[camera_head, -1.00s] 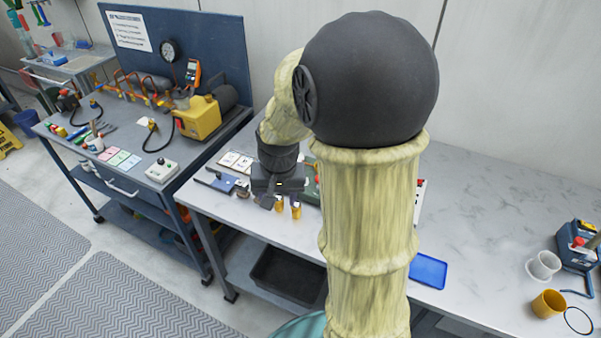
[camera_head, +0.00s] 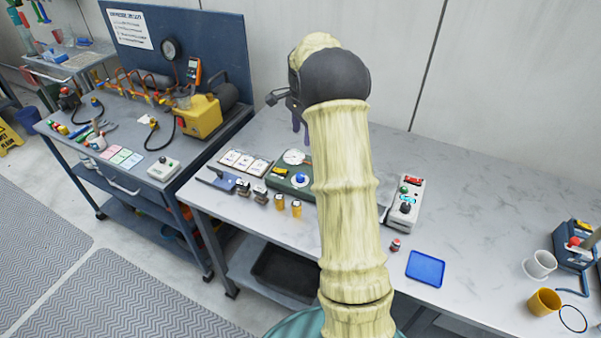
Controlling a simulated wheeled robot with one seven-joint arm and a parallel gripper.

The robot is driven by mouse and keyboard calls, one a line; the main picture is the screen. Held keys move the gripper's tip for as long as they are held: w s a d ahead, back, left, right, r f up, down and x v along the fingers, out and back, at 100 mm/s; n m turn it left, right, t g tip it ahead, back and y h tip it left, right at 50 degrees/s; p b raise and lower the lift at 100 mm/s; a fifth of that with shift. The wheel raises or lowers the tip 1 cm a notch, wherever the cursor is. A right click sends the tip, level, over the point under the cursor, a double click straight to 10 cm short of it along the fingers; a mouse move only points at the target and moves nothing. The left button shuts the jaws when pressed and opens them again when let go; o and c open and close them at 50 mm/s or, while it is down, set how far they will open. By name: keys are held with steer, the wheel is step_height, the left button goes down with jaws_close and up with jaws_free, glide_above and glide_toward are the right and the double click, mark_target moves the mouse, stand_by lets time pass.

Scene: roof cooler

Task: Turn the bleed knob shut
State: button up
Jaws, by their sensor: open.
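A green unit (camera_head: 280,187) on the marble-topped bench carries a blue knob (camera_head: 300,179), a white round dial (camera_head: 294,157) and a yellow part. A grey control box (camera_head: 402,205) to its right has a black knob (camera_head: 406,208), a small lit display, and green and red parts. I cannot read labels that say which is the bleed knob. My gripper (camera_head: 300,128) is open above the back of the bench, behind the green unit and apart from both knobs. My arm hides the green unit's right end and the bench between it and the grey box.
A small red-topped item (camera_head: 395,245) and a blue tray (camera_head: 426,267) are near the front edge. Cups (camera_head: 541,265) stand at the right. The back right bench is clear.

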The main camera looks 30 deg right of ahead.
mark_target(301, 175)
steer(key=shift+f, duration=0.1)
steer(key=f+p, duration=0.1)
steer(key=f, duration=0.4)
steer(key=f+p, duration=0.1)
steer(key=f, duration=0.5)
steer(key=f+p, duration=0.1)
steer(key=f, duration=0.5)
steer(key=shift+w+f, duration=0.1)
steer(key=shift+w, duration=0.3)
steer(key=c, duration=1)
